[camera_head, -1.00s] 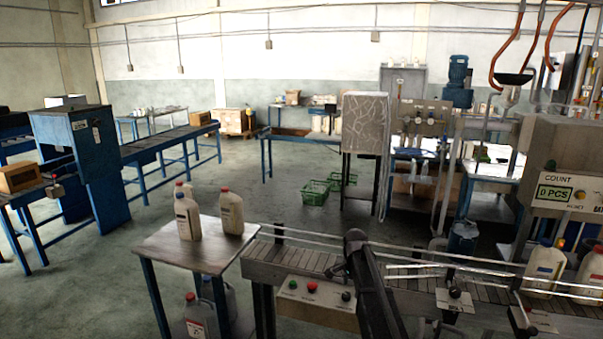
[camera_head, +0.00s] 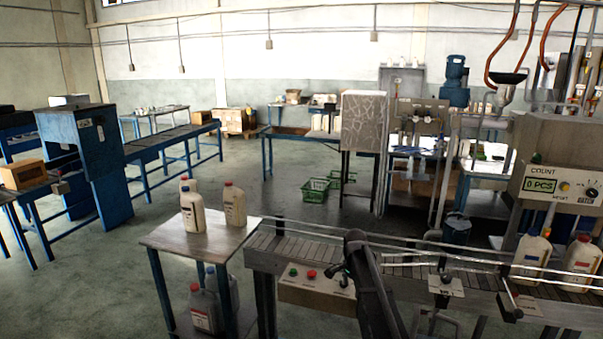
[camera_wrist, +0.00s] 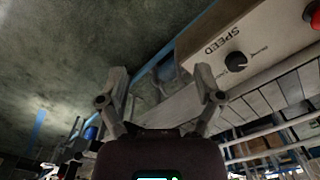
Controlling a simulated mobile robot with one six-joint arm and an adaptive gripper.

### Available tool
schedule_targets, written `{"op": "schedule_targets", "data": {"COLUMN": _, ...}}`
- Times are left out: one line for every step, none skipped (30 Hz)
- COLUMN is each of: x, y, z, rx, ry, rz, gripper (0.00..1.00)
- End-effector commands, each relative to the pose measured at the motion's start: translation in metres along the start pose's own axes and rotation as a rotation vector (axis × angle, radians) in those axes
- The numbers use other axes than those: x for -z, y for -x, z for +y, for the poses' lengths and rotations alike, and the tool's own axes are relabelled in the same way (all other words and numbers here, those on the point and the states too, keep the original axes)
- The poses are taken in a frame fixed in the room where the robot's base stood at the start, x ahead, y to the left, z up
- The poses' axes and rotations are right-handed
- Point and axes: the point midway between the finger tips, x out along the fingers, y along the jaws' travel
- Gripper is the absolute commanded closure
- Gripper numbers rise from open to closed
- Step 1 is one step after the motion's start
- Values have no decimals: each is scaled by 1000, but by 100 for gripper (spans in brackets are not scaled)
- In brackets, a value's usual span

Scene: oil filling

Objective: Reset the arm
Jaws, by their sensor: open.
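My gripper (camera_wrist: 160,90) is open and empty in the wrist view, with its two fingers spread apart. The conveyor's control panel (camera_wrist: 250,40) with a black speed knob lies beyond the right finger. In the head view my dark arm rises in front of the conveyor (camera_head: 270,250), and my fingers cannot be made out clearly there. The control box (camera_head: 312,290) with green and red buttons is on the conveyor's front side, left of my arm.
Two jugs (camera_head: 531,256) stand on the conveyor at right, under the filling machine (camera_head: 560,160). Open floor (camera_head: 90,280) lies to the left.

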Motion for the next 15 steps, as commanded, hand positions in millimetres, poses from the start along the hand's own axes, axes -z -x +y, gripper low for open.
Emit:
{"op": "schedule_targets", "data": {"x": -2, "y": -2, "z": 4, "rx": 0, "ry": 8, "rz": 0, "gripper": 15}}
{"op": "schedule_targets", "data": {"x": -3, "y": -3, "z": 7, "rx": 0, "ry": 17, "rz": 0, "gripper": 15}}
{"op": "schedule_targets", "data": {"x": -5, "y": -5, "z": 10, "rx": 0, "ry": 31, "rz": 0, "gripper": 15}}
{"op": "schedule_targets", "data": {"x": -6, "y": -6, "z": 13, "rx": 0, "ry": 40, "rz": 0, "gripper": 15}}
{"op": "schedule_targets", "data": {"x": -7, "y": -6, "z": 15, "rx": 0, "ry": 48, "rz": 0, "gripper": 15}}
{"op": "schedule_targets", "data": {"x": -9, "y": -8, "z": 18, "rx": 0, "ry": 61, "rz": 0, "gripper": 15}}
{"op": "schedule_targets", "data": {"x": -10, "y": -9, "z": 21, "rx": 0, "ry": 73, "rz": 0, "gripper": 15}}
{"op": "schedule_targets", "data": {"x": -12, "y": -10, "z": 24, "rx": 0, "ry": 85, "rz": 0, "gripper": 15}}
{"op": "schedule_targets", "data": {"x": -14, "y": -12, "z": 28, "rx": 0, "ry": 101, "rz": 0, "gripper": 15}}
{"op": "schedule_targets", "data": {"x": -15, "y": -13, "z": 31, "rx": 0, "ry": 112, "rz": 0, "gripper": 15}}
{"op": "schedule_targets", "data": {"x": -17, "y": -14, "z": 34, "rx": 0, "ry": 125, "rz": 0, "gripper": 15}}
{"op": "schedule_targets", "data": {"x": -20, "y": -17, "z": 40, "rx": 0, "ry": 146, "rz": 0, "gripper": 15}}
{"op": "schedule_targets", "data": {"x": -22, "y": -18, "z": 44, "rx": 0, "ry": 163, "rz": 0, "gripper": 15}}
{"op": "schedule_targets", "data": {"x": -24, "y": -20, "z": 48, "rx": 0, "ry": 179, "rz": 0, "gripper": 15}}
{"op": "schedule_targets", "data": {"x": -27, "y": -22, "z": 55, "rx": 0, "ry": 203, "rz": 0, "gripper": 15}}
